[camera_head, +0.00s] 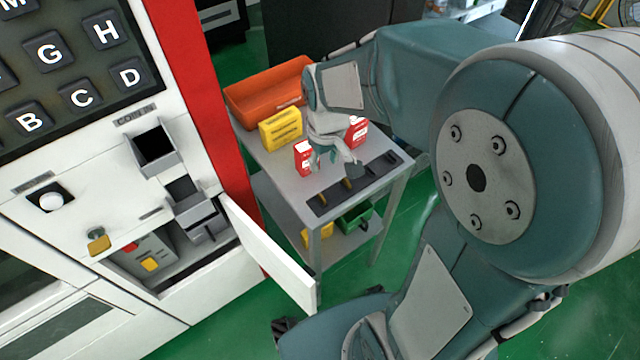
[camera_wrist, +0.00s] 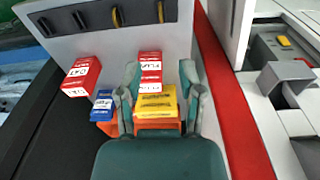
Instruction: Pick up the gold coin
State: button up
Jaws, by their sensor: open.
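Two thin gold coins stand on edge in a dark slotted strip (camera_head: 335,205) along the near edge of a grey table. One gold coin (camera_head: 348,183) is near the strip's middle, and it also shows in the wrist view (camera_wrist: 116,17). The other gold coin (camera_head: 322,198) is toward the left end, and it shows in the wrist view (camera_wrist: 160,11). My gripper (camera_head: 335,164) is above the table, just behind the strip. Its fingers are apart and empty in the wrist view (camera_wrist: 160,70), with both coins ahead of the tips.
Red boxes (camera_head: 303,158), a yellow box (camera_head: 280,130) and an orange bin (camera_head: 245,98) stand on the table. The wrist view adds a blue box (camera_wrist: 103,105). At left, the vending machine has a COIN IN tray (camera_head: 153,147) and an open white door (camera_head: 268,252) near the table.

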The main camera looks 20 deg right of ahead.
notch_tip(320, 180, down, 4)
jog(key=w, duration=0.2)
send_over(320, 194)
jog(key=shift+n+g, duration=0.3)
jog(key=shift+g, duration=0.1)
notch_tip(320, 194, down, 6)
jog(key=shift+d+r, duration=0.1)
jog(key=shift+r, duration=0.15)
jog(key=f, duration=0.5)
jog(key=shift+a, duration=0.2)
jog(key=shift+d, duration=0.1)
grip_shut()
